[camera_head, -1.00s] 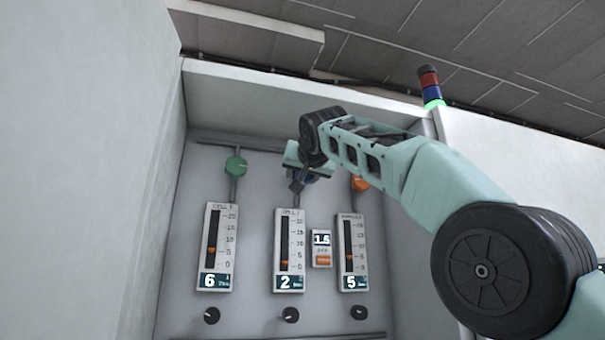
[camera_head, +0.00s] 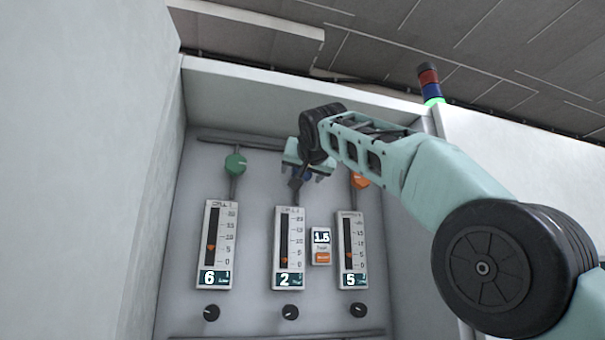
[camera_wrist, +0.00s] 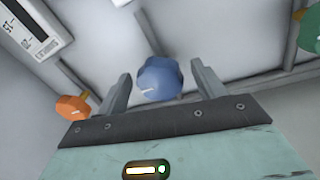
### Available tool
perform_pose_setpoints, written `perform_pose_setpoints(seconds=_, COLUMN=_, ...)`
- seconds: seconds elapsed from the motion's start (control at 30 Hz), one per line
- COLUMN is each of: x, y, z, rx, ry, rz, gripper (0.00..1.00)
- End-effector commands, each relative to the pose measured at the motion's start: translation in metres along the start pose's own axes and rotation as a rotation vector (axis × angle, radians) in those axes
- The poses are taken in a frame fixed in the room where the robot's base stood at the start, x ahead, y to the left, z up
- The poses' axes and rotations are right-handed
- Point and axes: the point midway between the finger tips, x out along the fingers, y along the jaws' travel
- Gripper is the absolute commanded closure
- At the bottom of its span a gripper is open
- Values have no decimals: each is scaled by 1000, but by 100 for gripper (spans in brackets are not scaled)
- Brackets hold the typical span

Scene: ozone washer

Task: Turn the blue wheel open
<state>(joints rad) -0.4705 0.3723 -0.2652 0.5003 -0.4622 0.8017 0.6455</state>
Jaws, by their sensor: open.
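The blue wheel (camera_wrist: 160,80) sits on its pipe between the two fingers of my gripper (camera_wrist: 162,88) in the wrist view. The gripper is open, with a finger on each side of the wheel and a visible gap to each. A white mark shows on the wheel's face. In the head view my gripper (camera_head: 308,172) is at the top of the middle column, and only a small part of the blue wheel (camera_head: 307,174) shows behind it.
A green wheel (camera_head: 236,163) is to the left and an orange wheel (camera_head: 360,180) close on the right. A side wall (camera_head: 165,200) bounds the left.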

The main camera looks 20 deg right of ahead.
Motion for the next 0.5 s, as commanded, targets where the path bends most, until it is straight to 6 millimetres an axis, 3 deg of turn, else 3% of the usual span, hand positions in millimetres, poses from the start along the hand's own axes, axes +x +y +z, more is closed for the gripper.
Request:
perform_pose_setpoints(seconds=0.17, x=-26, y=0, z=4, rx=2, ry=3, rz=-4, gripper=31)
perform_pose_setpoints(seconds=0.5, x=-106, y=0, z=5, rx=3, ry=1, rz=-6, gripper=31)
